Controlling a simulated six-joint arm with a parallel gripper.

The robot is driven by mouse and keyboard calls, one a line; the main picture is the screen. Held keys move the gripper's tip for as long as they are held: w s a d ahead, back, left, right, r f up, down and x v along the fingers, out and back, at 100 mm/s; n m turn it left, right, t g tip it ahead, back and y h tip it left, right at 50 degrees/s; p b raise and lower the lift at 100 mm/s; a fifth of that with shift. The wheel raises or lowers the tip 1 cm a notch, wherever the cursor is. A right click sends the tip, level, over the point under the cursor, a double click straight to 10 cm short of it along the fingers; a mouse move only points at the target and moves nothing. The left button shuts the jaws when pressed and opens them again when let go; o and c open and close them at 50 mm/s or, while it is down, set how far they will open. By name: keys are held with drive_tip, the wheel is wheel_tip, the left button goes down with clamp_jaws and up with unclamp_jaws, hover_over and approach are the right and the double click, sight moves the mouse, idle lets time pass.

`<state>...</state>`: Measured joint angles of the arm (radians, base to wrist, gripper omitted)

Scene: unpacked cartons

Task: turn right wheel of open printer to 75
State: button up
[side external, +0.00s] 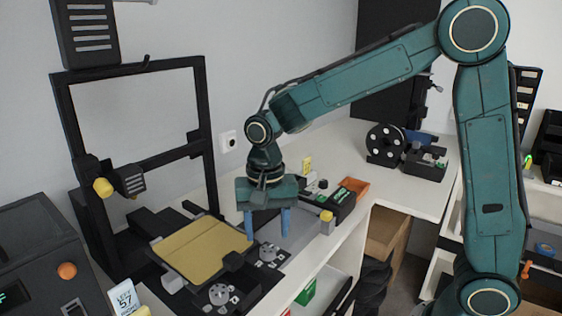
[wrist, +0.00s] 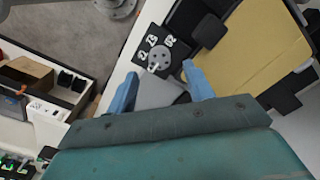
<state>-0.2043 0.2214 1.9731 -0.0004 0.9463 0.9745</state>
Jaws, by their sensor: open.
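The open printer is a black frame (side external: 206,140) with a yellow bed (side external: 205,247); the bed also shows in the wrist view (wrist: 262,45). Its right wheel (side external: 267,252) is a small grey disc on a black plate with white number marks, at the bed's right front. In the wrist view this wheel (wrist: 159,57) lies just beyond the fingertips; its setting is too small to read surely. A second, left wheel (side external: 219,293) sits nearer the camera. My gripper (side external: 267,235) points down with blue fingers apart and empty, above and close to the right wheel; contact cannot be told.
A white card reading "LEFT 57" (side external: 124,299) stands left of the printer. A dark machine with an orange knob (side external: 67,271) is at far left. Small parts and an orange tray (side external: 354,188) stand farther along the bench.

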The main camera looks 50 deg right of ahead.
sight(274, 250)
wheel_tip(274, 250, up, 9)
drive_tip(key=shift+r, duration=0.2)
idle(0.4)
drive_tip(key=shift+s, duration=0.1)
drive_tip(key=s+d+n+t, duration=0.2)
drive_tip(key=s+d+n, duration=0.2)
drive_tip(key=s, duration=0.5)
drive_tip(key=s+d+n+t, duration=0.3)
drive_tip(key=s+n, duration=0.1)
drive_tip(key=s, duration=0.6)
drive_tip(key=shift+d+n+t, duration=0.3)
drive_tip(key=shift+d+n, duration=0.05)
drive_tip(key=shift+n, duration=0.05)
